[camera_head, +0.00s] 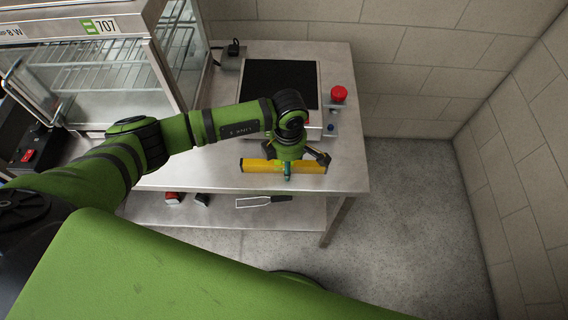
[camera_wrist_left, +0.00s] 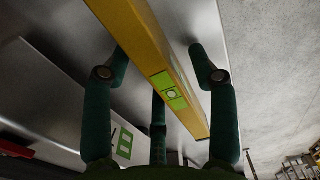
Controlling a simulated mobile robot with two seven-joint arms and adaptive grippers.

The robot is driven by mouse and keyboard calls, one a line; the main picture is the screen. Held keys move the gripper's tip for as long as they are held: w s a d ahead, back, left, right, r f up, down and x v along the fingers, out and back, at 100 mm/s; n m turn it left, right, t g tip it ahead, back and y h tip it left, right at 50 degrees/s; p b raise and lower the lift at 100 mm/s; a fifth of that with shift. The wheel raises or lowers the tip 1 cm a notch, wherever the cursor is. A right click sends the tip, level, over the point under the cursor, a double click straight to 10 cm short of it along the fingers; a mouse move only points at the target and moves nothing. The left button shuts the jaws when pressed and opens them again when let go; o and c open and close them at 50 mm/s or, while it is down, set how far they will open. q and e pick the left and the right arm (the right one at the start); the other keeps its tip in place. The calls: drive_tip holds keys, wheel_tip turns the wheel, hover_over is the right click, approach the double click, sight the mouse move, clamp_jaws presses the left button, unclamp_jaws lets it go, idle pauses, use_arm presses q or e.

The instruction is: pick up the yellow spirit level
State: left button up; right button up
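The yellow spirit level (camera_head: 258,166) lies lengthwise near the front edge of the steel table in the head view. My left gripper (camera_head: 290,165) is right over its middle, with one teal finger in front of it. In the left wrist view, the level (camera_wrist_left: 155,50) runs diagonally between the spread fingers of my left gripper (camera_wrist_left: 160,70), with its green vial window showing. A gap shows between the level and the right finger. The left fingertip is close to the level; contact there is unclear. My right gripper is not in view.
The steel table (camera_head: 345,135) holds a black-topped appliance (camera_head: 280,80) and a red button (camera_head: 339,93) behind the gripper. A glass cabinet (camera_head: 90,70) stands at left. A lower shelf (camera_head: 225,212) holds small items. Floor is clear to the right, up to the block wall.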

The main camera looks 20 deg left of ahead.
use_arm(q)
clamp_jaws()
drive_tip(key=shift+r, duration=0.1)
